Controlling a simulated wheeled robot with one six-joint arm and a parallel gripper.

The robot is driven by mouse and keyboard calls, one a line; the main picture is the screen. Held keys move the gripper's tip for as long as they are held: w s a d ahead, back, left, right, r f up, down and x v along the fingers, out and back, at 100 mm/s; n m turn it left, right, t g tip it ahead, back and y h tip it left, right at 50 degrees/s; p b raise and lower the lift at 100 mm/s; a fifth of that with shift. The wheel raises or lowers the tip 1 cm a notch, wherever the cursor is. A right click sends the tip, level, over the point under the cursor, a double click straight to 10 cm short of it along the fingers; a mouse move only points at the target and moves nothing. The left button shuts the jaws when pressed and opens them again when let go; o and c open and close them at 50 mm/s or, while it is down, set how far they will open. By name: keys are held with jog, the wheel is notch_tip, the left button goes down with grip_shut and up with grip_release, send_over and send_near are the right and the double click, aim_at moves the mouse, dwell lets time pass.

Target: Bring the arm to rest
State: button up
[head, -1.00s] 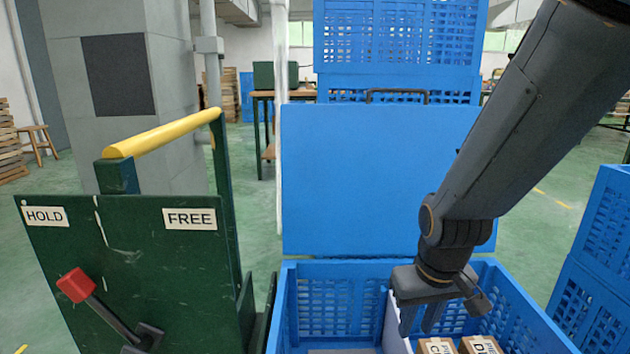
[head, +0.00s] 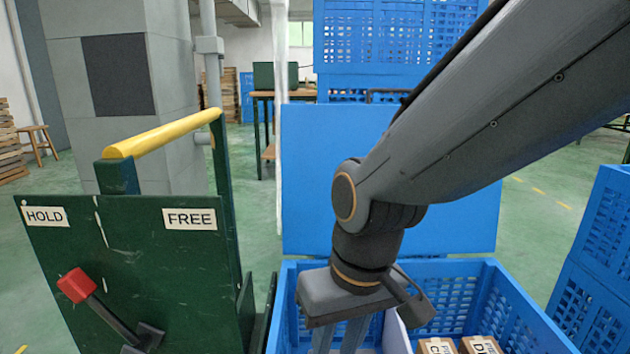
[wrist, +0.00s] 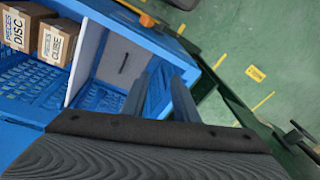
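My gripper (head: 338,340) hangs fingers down over the left part of the open blue crate (head: 530,322). Its two fingers stand apart with nothing between them, and the fingertips run toward the bottom edge of the head view. In the wrist view my gripper (wrist: 160,82) also shows two separate fingers, over the crate's end near its wall. My arm reaches in from the upper right of the head view and hides part of the crate and its raised blue lid (head: 310,180).
Two small cartons (head: 436,346) sit in the crate, right of a pale divider (head: 397,335). A green cart panel (head: 130,260) with a red-knobbed lever (head: 76,285) and yellow handle (head: 165,134) stands at left. More blue crates (head: 592,275) stand at right.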

jog(key=s+a+r+n, duration=0.2)
jog(key=s+a+r, duration=0.15)
jog(key=s, duration=0.25)
jog(key=d+r+m+p, duration=0.3)
jog(key=d+r+p, duration=0.7)
jog(key=p, duration=0.8)
jog(key=d+r+m+h+p, duration=0.1)
jog(key=d+r+m+p, duration=0.2)
jog(key=d+r+p, duration=0.7)
notch_tip(320, 180, up, 6)
jog(key=p, duration=0.8)
jog(key=shift+g+h, duration=0.3)
jog(key=shift+g, duration=0.1)
jog(key=shift+f, duration=0.1)
jog(key=shift+c, duration=0.3)
